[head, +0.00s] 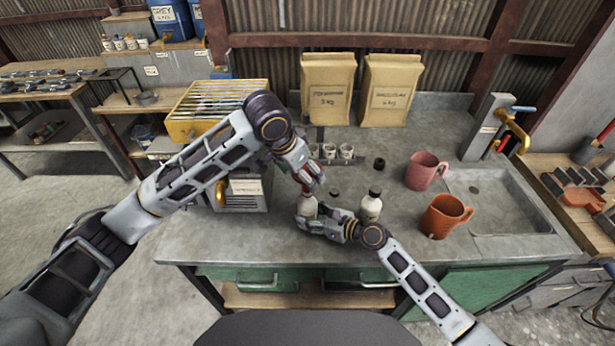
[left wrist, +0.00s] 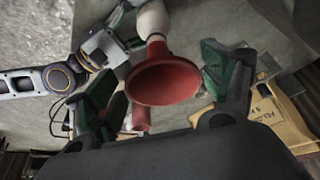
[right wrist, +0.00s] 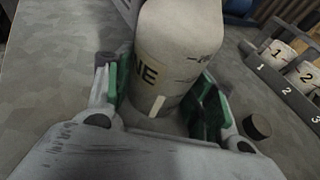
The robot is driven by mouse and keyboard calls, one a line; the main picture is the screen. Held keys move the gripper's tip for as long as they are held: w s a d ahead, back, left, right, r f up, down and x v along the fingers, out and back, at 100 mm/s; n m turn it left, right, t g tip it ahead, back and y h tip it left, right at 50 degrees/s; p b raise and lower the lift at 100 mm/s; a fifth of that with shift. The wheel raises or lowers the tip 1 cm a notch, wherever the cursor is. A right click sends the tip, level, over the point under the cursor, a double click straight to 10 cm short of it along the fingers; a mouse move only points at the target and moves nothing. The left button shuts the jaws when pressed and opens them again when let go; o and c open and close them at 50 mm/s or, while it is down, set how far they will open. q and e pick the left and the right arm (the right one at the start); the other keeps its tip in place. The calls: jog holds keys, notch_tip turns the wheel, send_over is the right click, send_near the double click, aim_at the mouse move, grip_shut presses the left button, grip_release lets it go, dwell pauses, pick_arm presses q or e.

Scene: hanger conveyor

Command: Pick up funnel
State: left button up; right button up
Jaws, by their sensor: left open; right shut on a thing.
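The red funnel (left wrist: 163,80) shows in the left wrist view with its wide mouth toward the camera and its narrow end at the neck of a white bottle (left wrist: 153,20). In the head view the funnel is mostly hidden by my left gripper (head: 309,180), which is open and comes down from above. In the left wrist view the open fingers lie on either side of the funnel. My right gripper (head: 306,222) is shut on the white bottle (head: 307,204), near the bench front. The right wrist view shows this bottle (right wrist: 180,50) between the fingers, with part of a label.
A second white bottle (head: 370,207) with a black cap stands just right of the held one. A pink mug (head: 422,172), orange pitcher (head: 441,217) and sink (head: 500,205) are further right. Paper bags (head: 327,90) and a yellow slotted box (head: 200,125) stand behind.

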pick_arm(q)
jog(key=shift+x, duration=2.2)
jog(key=c, duration=1.1)
jog(key=shift+r, duration=5.05)
jog(key=shift+c, duration=0.7)
pick_arm(e)
jog(key=o, duration=0.8)
jog(key=shift+o, duration=0.2)
jog(key=shift+s+d, duration=0.1)
jog(key=shift+d, duration=0.05)
jog(key=shift+v, duration=5.85)
